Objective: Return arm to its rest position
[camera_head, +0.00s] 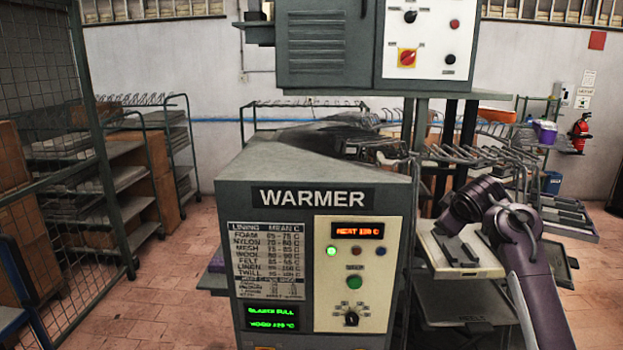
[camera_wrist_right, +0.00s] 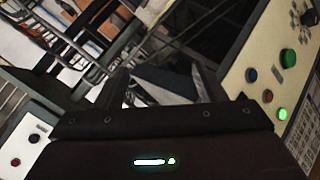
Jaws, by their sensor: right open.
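My right arm (camera_head: 523,258) comes in from the lower right in the head view and bends left at the wrist. My right gripper (camera_head: 449,222) is at its end, right of the warmer (camera_head: 300,185) and over or in front of a pale plate with dark bars (camera_head: 485,262). I cannot tell whether it touches the plate. In the right wrist view the gripper's dark body fills the bottom, its jaws apart. A grey wedge-like shape (camera_wrist_right: 165,88) shows beyond them, and I cannot tell what it is. My left gripper is not in view.
The warmer's panel is close on the right in the right wrist view (camera_wrist_right: 275,60). A machine with a red knob (camera_head: 407,57) stands above and behind the warmer. Racks with rods (camera_head: 465,155) are behind my arm. A mesh cage (camera_head: 50,120) is at left; floor (camera_head: 180,275) beside it is clear.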

